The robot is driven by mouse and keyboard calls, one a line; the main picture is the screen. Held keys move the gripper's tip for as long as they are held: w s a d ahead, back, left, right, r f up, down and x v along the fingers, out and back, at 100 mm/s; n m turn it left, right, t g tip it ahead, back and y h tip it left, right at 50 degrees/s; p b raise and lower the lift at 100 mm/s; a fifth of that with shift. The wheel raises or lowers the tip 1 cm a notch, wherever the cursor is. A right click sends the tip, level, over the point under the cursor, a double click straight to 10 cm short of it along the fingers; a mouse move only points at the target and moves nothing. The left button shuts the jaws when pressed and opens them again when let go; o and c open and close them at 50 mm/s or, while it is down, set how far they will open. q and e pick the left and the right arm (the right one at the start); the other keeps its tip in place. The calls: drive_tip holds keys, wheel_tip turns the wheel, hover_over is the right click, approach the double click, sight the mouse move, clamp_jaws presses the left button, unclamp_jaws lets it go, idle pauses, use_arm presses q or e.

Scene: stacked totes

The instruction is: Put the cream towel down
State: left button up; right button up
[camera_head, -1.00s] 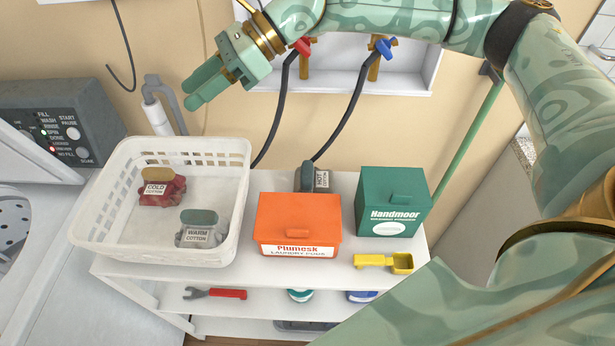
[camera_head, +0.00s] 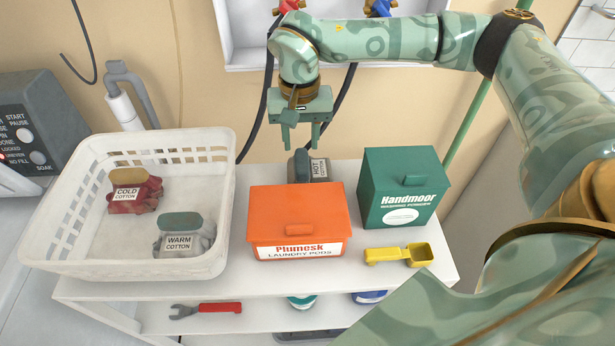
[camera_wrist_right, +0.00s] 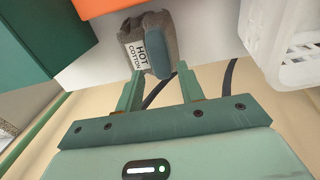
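I see no cream towel in either view. My right gripper (camera_head: 301,146) is open and empty, its fingers pointing down just above and behind the grey HOT COTTON bundle (camera_head: 320,170). In the right wrist view that bundle (camera_wrist_right: 146,42) lies just beyond the spread fingertips (camera_wrist_right: 158,72), with no hold on it. The bundle stands behind the orange Plumesk box (camera_head: 299,217), which hides part of it. My left gripper is not in view.
A white basket (camera_head: 120,262) on the left holds the red COLD COTTON (camera_head: 134,193) and grey WARM COTTON (camera_head: 182,238) bundles. A green Handmoor box (camera_head: 400,185) and yellow scoop (camera_head: 398,254) are at right. A red-handled tool (camera_head: 215,308) lies on the lower shelf.

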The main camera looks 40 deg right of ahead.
sight(302, 161)
wheel_tip(302, 161, down, 6)
drive_tip(key=shift+s+f+b, duration=0.1)
drive_tip(key=shift+f+b, duration=0.05)
drive_tip(key=shift+b, duration=0.85)
drive_tip(key=shift+c, duration=0.6)
clamp_jaws()
